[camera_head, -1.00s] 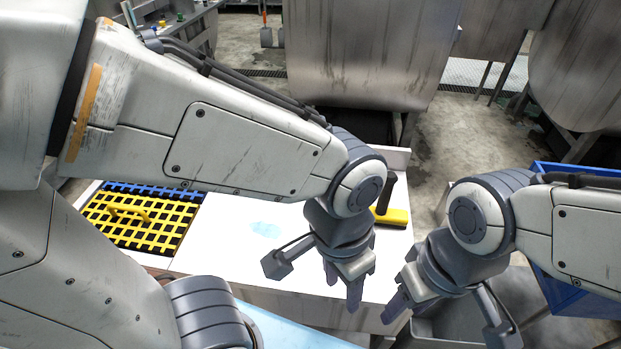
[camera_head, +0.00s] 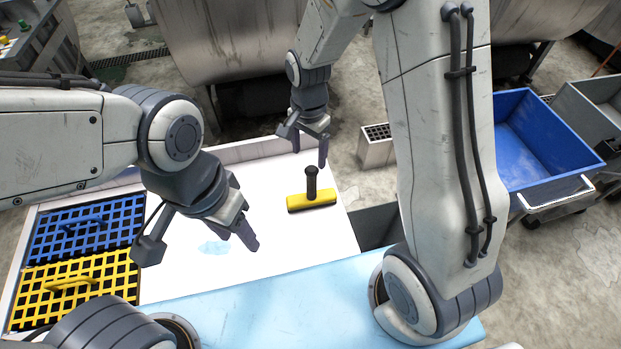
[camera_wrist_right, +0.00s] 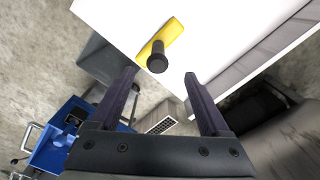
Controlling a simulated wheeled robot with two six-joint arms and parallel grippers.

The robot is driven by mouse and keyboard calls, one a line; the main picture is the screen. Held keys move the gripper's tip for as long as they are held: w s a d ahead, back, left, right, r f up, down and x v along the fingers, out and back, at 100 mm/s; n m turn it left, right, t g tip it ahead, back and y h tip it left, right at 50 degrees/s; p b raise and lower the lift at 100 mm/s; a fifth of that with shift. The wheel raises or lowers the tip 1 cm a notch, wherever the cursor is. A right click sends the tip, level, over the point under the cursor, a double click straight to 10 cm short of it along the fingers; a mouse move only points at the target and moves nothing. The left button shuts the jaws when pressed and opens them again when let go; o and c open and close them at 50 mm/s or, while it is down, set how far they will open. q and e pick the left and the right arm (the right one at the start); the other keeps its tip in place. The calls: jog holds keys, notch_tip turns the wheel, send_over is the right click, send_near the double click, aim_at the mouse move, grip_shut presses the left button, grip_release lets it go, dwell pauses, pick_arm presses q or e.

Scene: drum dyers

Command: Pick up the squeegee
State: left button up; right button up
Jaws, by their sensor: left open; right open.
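The squeegee (camera_head: 312,198) has a yellow head and a black handle that stands upward. It lies near the right end of the white tabletop (camera_head: 180,240). My right gripper (camera_head: 310,155) is open and empty, above the far edge of the table, a little beyond the squeegee. In the right wrist view the squeegee (camera_wrist_right: 172,38) lies ahead of the open fingers (camera_wrist_right: 160,105), its handle end pointing towards the camera. My left gripper (camera_head: 242,240) is open and empty above the middle of the white tabletop, left of the squeegee.
A blue grid (camera_head: 85,235) and a yellow grid (camera_head: 70,285) lie at the table's left end. A light blue surface (camera_head: 270,305) runs along the near side. A blue bin (camera_head: 545,135) stands at the right. A steel drum (camera_head: 240,35) stands behind the table.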

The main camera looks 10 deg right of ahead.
aim_at(312, 168)
jog(key=shift+m, duration=0.4)
jog(key=f, duration=0.3)
jog(key=f+p, duration=0.1)
jog(key=f, duration=0.1)
jog(key=shift+w+d+f, duration=0.2)
jog(key=shift+d, duration=0.15)
jog(key=shift+s+f+p, duration=0.1)
jog(key=shift+f+p, duration=0.2)
jog(key=shift+f, duration=0.2)
notch_tip(312, 168, down, 3)
jog(key=shift+s+f+p, duration=0.1)
jog(key=shift+f+p, duration=0.05)
jog(key=shift+p, duration=0.55)
jog(key=shift+f, duration=0.55)
grip_shut()
